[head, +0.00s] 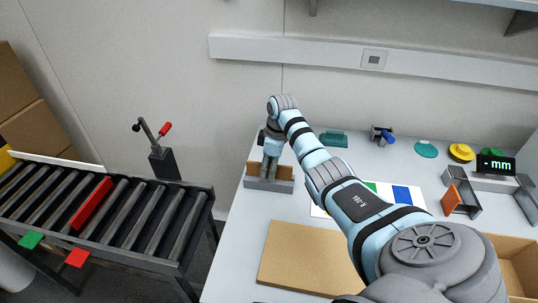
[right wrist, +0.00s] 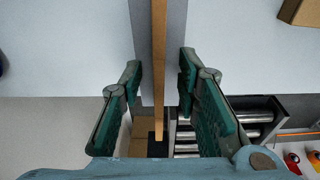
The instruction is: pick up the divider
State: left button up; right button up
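The divider is a thin wooden-brown panel (head: 285,172) standing upright in a small grey open tray (head: 268,185) at the table's left back. My right gripper (head: 270,165) points down over the tray and hides the panel's middle. In the right wrist view the panel shows edge-on as a narrow strip (right wrist: 159,50), with the grey tray (right wrist: 177,35) around it. The two green-padded fingers of my right gripper (right wrist: 158,82) are apart, one on each side of the strip, with gaps visible. My left gripper is not in view.
A roller conveyor (head: 140,215) with a red bar stands left of the table. A brown board (head: 305,260) lies in front of the tray. A grey holder with an orange panel (head: 453,199), a teal disc (head: 425,150), a yellow piece (head: 461,152) and a display (head: 496,163) sit right.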

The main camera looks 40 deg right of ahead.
grip_shut()
jog(key=shift+r, duration=0.15)
